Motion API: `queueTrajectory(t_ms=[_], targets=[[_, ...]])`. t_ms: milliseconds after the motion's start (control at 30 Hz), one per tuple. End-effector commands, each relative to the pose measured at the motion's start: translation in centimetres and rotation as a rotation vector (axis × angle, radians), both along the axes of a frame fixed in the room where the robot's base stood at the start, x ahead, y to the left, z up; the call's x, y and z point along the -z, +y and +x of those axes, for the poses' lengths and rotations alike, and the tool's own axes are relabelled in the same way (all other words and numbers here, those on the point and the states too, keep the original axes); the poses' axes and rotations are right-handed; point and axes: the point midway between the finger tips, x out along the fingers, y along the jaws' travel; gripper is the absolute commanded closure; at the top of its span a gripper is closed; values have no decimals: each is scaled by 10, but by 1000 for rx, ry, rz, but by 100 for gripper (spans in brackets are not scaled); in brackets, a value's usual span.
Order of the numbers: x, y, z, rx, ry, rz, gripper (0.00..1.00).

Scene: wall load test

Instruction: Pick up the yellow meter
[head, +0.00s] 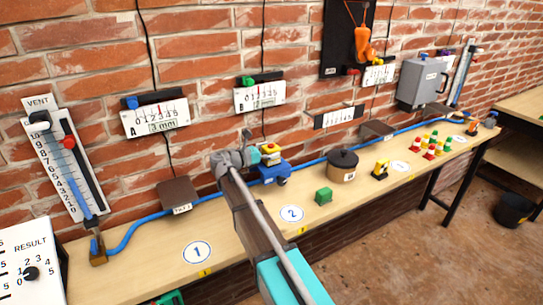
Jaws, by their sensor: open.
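A small yellow meter (380,169) with a dark part stands on the wooden bench, right of the round dark-lidded pot. My arm reaches in from the bottom of the head view, and my gripper (252,150) is over the back of the bench near the wall. It is well left of the yellow meter and apart from it. My gripper is open; its fingers are small and partly hidden by the wrist. A blue block (273,172) with a yellow and red part (270,152) on top is just right of my gripper; I cannot tell whether they touch.
The pot (342,165) and a green block (323,196) stand between my arm and the meter. Several small coloured pieces (432,146) stand further right. A blue hose (135,222) runs along the bench (235,248). Numbered discs lie near the front; gauges hang on the brick wall.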

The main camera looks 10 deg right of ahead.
Motion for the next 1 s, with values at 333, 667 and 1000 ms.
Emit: queueTrajectory(t_ms=[333, 667, 1000], targets=[[0, 0, 0, 1, 0, 0, 0], [0, -1, 0, 1, 0, 0, 30], [0, -1, 0, 2, 0, -1, 90]])
